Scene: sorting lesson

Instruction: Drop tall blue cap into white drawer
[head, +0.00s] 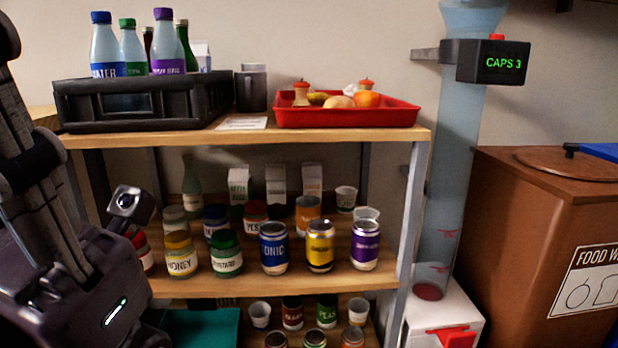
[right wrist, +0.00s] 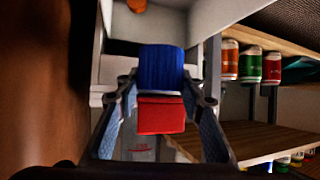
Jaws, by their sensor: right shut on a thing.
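In the right wrist view, which looks upside down, a ridged tall blue cap (right wrist: 162,66) sits between the fingertips of my right gripper (right wrist: 161,84), which is shut on it. A red block (right wrist: 160,115) shows right below the cap in the picture; I cannot tell whether they touch. A white open container, apparently the white drawer (right wrist: 207,17), fills the top of that view, with an orange item (right wrist: 137,5) inside. My right gripper is outside the head view.
A wooden shelf unit (head: 190,137) holds a dark crate (head: 75,105), a red tray (head: 345,116), jars and cans. A clear tube (head: 450,170) stands over a white box (head: 412,318) with a red part (head: 453,337). A brown bin (head: 510,230) stands right.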

